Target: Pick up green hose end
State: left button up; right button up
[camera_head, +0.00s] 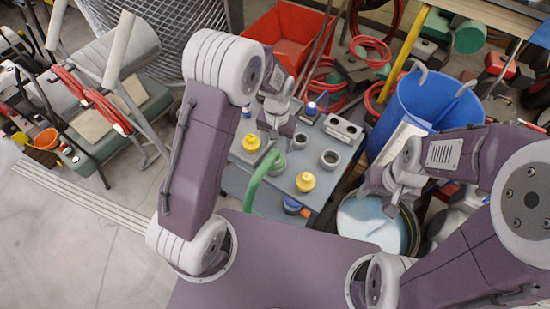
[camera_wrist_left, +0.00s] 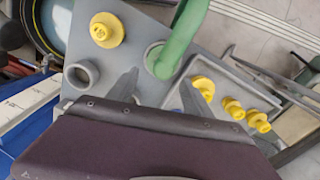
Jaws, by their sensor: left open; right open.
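The green hose (camera_head: 259,181) arches up from the front of the grey table; its end reaches down to a round grey fitting (camera_head: 278,162) on the tabletop. In the left wrist view the hose (camera_wrist_left: 181,38) comes in from the top edge, and its end sits at the grey fitting between and beyond my fingertips. My left gripper (camera_head: 276,126) is open and empty above the table, just behind the hose end; its two fingers also show in the wrist view (camera_wrist_left: 160,88). My right gripper (camera_head: 399,198) is open and empty, above the round tub right of the table.
Yellow caps (camera_head: 305,181) (camera_head: 251,143) and a grey ring (camera_head: 330,159) stand on the table (camera_head: 240,180) near the hose. A blue bin (camera_head: 425,97) and a tub of pale liquid (camera_head: 368,224) are at the right. A red crate (camera_head: 283,35) is behind.

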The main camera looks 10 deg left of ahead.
aim_at(275, 151)
pick_arm(q)
jog(key=shift+w+a+f, duration=0.15)
jog(key=shift+w+f, duration=0.15)
jog(key=shift+f, duration=0.35)
jog(key=f, duration=0.4)
jog(key=shift+s+a+f, duration=0.1)
jog(key=shift+s+f, duration=0.2)
jog(key=shift+s, duration=0.1)
jog(key=shift+w+f, duration=0.15)
jog(key=shift+f, duration=0.05)
grip_shut()
